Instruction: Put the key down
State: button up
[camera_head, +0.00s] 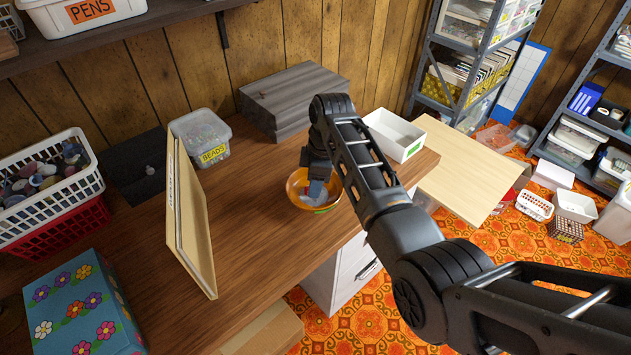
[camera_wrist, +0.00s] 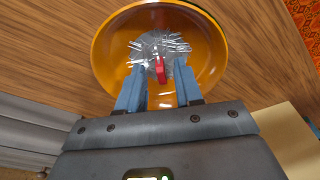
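An orange bowl (camera_wrist: 211,58) stands on the wooden desk and holds a heap of silver pins or nails (camera_wrist: 140,50). A small red item (camera_wrist: 160,70) lies on the heap in the wrist view; it may be the key, but its shape is too small to tell. My gripper (camera_wrist: 160,78) points down into the bowl, with its blue fingers apart on either side of the red item and a gap visible at both sides. In the head view the bowl (camera_head: 297,183) sits under my gripper (camera_head: 318,192), which hides most of its inside.
On the desk (camera_head: 262,235) are a beads tub (camera_head: 202,138), an upright board (camera_head: 190,215), a grey box (camera_head: 292,98) and a white tray (camera_head: 394,134). White and red baskets (camera_head: 50,185) and a flowered box (camera_head: 85,310) stand left. Desk space left of the bowl is clear.

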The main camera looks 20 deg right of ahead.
dwell(0.6)
notch_tip(320, 180, up, 3)
jog(key=p, duration=0.3)
jog(key=shift+r, duration=2.05)
